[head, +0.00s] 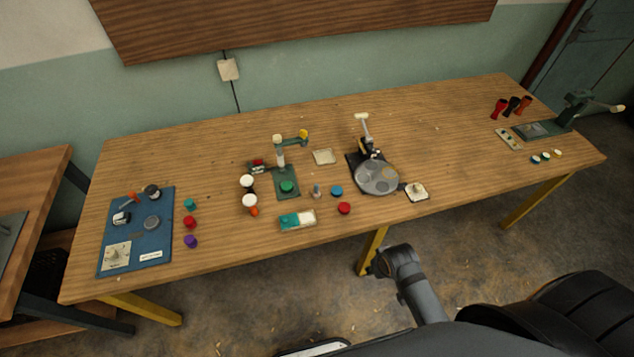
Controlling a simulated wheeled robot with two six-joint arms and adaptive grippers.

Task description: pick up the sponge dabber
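I cannot tell for certain which thing is the sponge dabber. A small upright piece with a pale knob (317,190) stands near the middle of the table, between the green-based press and a blue disc, and could be it. A flat teal and cream block (297,220) lies at the front edge side of the table, just below it. Neither is held. A grey jointed part of my arm shows below the table's front edge; no gripper fingers are visible on it. Neither gripper can be made out.
The wooden table (450,135) holds a green press (286,182), a round grey plate device (377,178), a blue disc (336,190), a red disc (344,208) and a blue mat (160,205). White-topped pots (249,201) stand left of the press. The table's right-centre is clear.

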